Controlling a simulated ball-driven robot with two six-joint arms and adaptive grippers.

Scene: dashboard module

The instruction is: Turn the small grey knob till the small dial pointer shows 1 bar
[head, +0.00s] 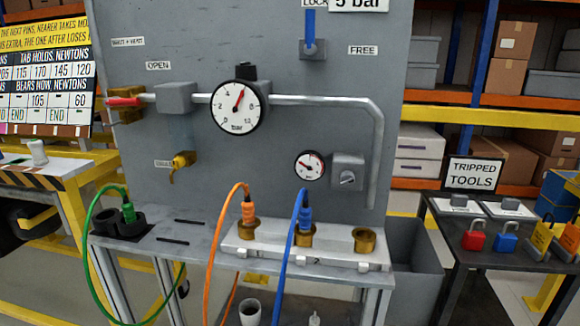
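The small grey knob (347,178) sits on the front of a grey square block (349,170) on the upright grey panel. A light slanted mark shows on the knob. The small dial (309,165) is just left of the block, with a white face and black rim. Its red pointer appears to lie toward the left or upper left; its numbers are too small to read. The larger dial (239,106), marked bar, is above left, with its red pointer up and slightly right. Neither of my grippers is in view.
A pipe (300,100) runs across the panel and bends down right of the knob. Orange (248,210) and blue (305,214) plugs with hoses stand on the ledge below. A red-handled valve (125,102) is at left. The space before the knob looks clear.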

